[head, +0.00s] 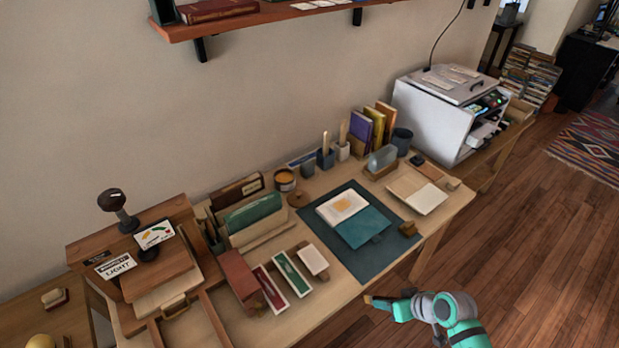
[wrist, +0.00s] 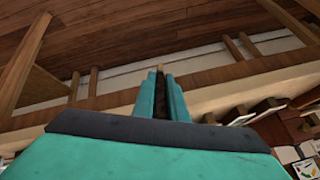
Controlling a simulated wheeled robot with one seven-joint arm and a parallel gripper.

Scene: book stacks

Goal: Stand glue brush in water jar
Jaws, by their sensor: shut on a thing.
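In the wrist view, my gripper (wrist: 160,92) is shut on a thin brown piece (wrist: 160,72), which looks like the glue brush. Only a short end shows beyond the fingertips; the fingers hide the rest. I cannot tell for sure which vessel is the water jar. Small dark cups (head: 308,168) stand at the desk's back, and a larger dark cup (head: 402,141) stands further right. An open jar with amber contents (head: 285,179) stands left of them. My gripper is apart from all of these.
Upright books (head: 362,129) and a white printer (head: 436,115) stand at the back right. A wooden press (head: 140,262) and card holders crowd the left.

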